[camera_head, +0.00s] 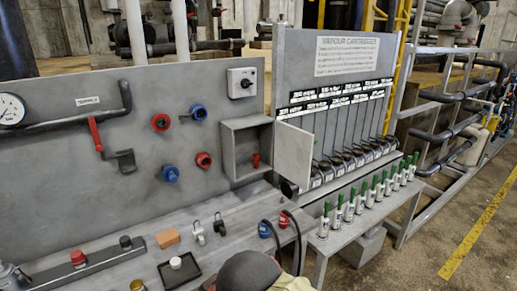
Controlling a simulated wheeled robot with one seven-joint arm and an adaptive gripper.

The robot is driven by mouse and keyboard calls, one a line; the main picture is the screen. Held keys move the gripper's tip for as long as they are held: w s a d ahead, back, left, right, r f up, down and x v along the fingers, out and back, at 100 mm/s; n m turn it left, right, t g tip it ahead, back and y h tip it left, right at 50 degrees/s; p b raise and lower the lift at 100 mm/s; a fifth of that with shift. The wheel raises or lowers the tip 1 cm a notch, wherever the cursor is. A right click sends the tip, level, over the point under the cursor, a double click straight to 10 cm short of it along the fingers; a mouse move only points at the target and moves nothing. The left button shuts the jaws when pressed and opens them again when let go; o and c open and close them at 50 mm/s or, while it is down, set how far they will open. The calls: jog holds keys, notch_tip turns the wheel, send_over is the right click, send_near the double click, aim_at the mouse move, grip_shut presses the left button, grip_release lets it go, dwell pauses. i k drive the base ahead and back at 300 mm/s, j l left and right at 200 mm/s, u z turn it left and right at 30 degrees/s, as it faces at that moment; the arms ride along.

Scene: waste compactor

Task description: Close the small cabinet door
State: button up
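The small grey cabinet (230,150) is a box mounted on the upright grey panel, near the middle of the head view. Its front is open and a small red object (256,160) shows inside. The cabinet door (293,155) is hinged on the box's right side and stands swung out to the right, clearly open. I cannot make out my gripper in this view. A dark rounded shape with a tan part at the bottom middle edge is cut off, and I cannot tell what it is.
Red and blue round fittings (160,122) sit left of the cabinet. The bench below holds a black tray (180,271), an orange block (168,238) and connectors. Several green-topped cartridges (360,200) stand on a bench at right. Space before the cabinet looks clear.

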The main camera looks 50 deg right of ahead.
aim_at(293, 146)
jog(key=l+u, duration=0.1)
jog(key=l, duration=0.45)
jog(key=l+u, duration=0.1)
jog(key=l, duration=0.45)
jog(key=k+l+u, duration=0.1)
jog(key=l, duration=0.4)
jog(key=k+l+u, duration=0.1)
jog(key=l, duration=0.45)
jog(key=l+u, duration=0.1)
jog(key=l, duration=0.45)
jog(key=k+l+u, duration=0.1)
jog(key=l, duration=0.4)
jog(key=k+l, duration=0.35)
jog(key=l, duration=0.15)
jog(key=k+l, duration=0.35)
jog(key=l, duration=0.15)
jog(key=k, duration=0.2)
